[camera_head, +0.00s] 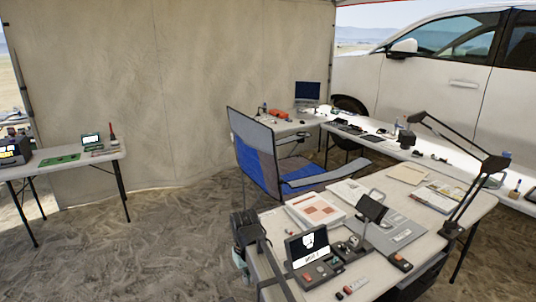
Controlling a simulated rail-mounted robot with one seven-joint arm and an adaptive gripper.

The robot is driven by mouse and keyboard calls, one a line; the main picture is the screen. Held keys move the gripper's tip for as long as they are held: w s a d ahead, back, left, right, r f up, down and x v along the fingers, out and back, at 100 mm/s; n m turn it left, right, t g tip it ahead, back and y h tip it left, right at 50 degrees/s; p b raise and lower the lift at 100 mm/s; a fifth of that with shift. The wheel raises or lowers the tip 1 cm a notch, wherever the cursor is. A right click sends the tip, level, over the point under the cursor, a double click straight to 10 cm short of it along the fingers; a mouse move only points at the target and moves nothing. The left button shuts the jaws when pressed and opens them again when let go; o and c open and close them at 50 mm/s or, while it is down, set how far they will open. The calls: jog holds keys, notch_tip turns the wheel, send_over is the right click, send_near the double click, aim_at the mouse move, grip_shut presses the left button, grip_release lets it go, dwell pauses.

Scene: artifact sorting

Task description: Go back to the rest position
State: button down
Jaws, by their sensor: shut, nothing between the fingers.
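The nearest work surface is a pale table (467,207) at the lower right. On it stands a small dark device with a lit screen (309,245), with several small items in a tray in front of it. A dark panel on a stand (371,207) rises behind the tray.
A black desk lamp (462,142) arches over the table's right side. A blue and grey folding chair (262,158) stands behind the table. A second table (75,161) is at the left. The sandy floor (140,240) between is clear. A white vehicle (440,88) is behind.

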jog(key=s+d+f+m+g, duration=0.1)
jog(key=s+d+f, duration=0.35)
jog(key=f, duration=0.45)
jog(key=s+d+f+m, duration=0.1)
jog(key=s+d+f, duration=0.35)
jog(key=f, duration=0.45)
jog(key=s+d+f+m+g, duration=0.1)
jog(key=s+d+f, duration=0.35)
jog(key=f, duration=0.45)
jog(key=s+d+f+m+g, duration=0.1)
jog(key=s+d+f, duration=0.2)
jog(key=s, duration=0.6)
jog(key=s+d+f+g, duration=0.2)
jog(key=s+f, duration=0.4)
jog(key=s, duration=0.4)
jog(key=s+d+f+m+g, duration=0.1)
jog(key=s+d+f, duration=0.4)
jog(key=s, duration=0.5)
jog(key=shift+s+m+g, duration=0.15)
jog(key=shift+m+g, duration=0.15)
jog(key=shift+g, duration=0.3)
